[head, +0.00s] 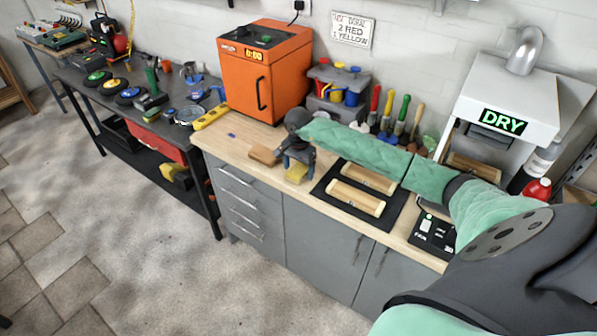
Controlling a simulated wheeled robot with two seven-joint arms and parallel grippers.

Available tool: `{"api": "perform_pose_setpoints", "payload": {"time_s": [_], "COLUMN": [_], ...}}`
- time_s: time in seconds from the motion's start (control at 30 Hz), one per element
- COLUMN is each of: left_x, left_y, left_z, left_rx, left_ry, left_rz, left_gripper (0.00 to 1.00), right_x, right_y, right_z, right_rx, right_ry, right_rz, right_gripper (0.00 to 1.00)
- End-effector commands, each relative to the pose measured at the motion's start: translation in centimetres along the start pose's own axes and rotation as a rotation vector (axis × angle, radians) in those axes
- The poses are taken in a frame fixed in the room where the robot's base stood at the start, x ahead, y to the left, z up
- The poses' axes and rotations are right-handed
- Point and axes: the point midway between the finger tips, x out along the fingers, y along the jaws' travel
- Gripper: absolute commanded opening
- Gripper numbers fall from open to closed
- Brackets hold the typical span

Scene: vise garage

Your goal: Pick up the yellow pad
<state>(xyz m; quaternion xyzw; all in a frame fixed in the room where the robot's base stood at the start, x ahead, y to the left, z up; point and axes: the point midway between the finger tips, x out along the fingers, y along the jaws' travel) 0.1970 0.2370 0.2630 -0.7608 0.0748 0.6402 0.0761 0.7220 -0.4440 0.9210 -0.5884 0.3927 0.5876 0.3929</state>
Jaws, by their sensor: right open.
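A small yellow pad (297,174) lies on the light wooden worktop (238,146), near its front edge. My right gripper (291,164) reaches in from the right and is directly over the pad, its dark fingers open. The gripper partly hides the pad's far side, and I cannot tell whether the fingers touch it. My left gripper is not in view.
A wooden block (264,155) sits just left of the gripper. A black mat (330,200) with wooden pieces (356,197) lies to the right. An orange oven-like box (264,75), a grey caddy (338,108) and several upright tools (387,108) stand behind.

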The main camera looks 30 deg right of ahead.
Motion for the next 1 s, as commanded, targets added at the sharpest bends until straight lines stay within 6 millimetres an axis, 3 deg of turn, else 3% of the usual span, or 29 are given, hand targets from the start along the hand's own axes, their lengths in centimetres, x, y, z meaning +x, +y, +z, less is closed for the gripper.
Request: {"api": "perform_pose_setpoints", "payload": {"time_s": [0.17, 0.4, 0.77, 1.0], "left_x": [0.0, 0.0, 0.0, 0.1], "left_y": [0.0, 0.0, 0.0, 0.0], "left_z": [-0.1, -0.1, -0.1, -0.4], "left_rx": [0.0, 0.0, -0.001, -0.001], "left_ry": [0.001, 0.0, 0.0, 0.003], "left_rz": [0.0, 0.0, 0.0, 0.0], "left_gripper": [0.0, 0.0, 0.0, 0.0], "right_x": [0.0, 0.0, -0.5, -3.8], "right_y": [0.0, 0.0, 0.1, 0.5], "right_z": [0.0, 0.0, -0.2, -1.4], "right_rx": [0.0, 0.0, 0.002, 0.015], "right_ry": [0.0, 0.0, 0.001, 0.003], "right_rz": [0.0, 0.0, 0.0, -0.001], "right_gripper": [0.78, 0.32, 0.32, 0.32]}}
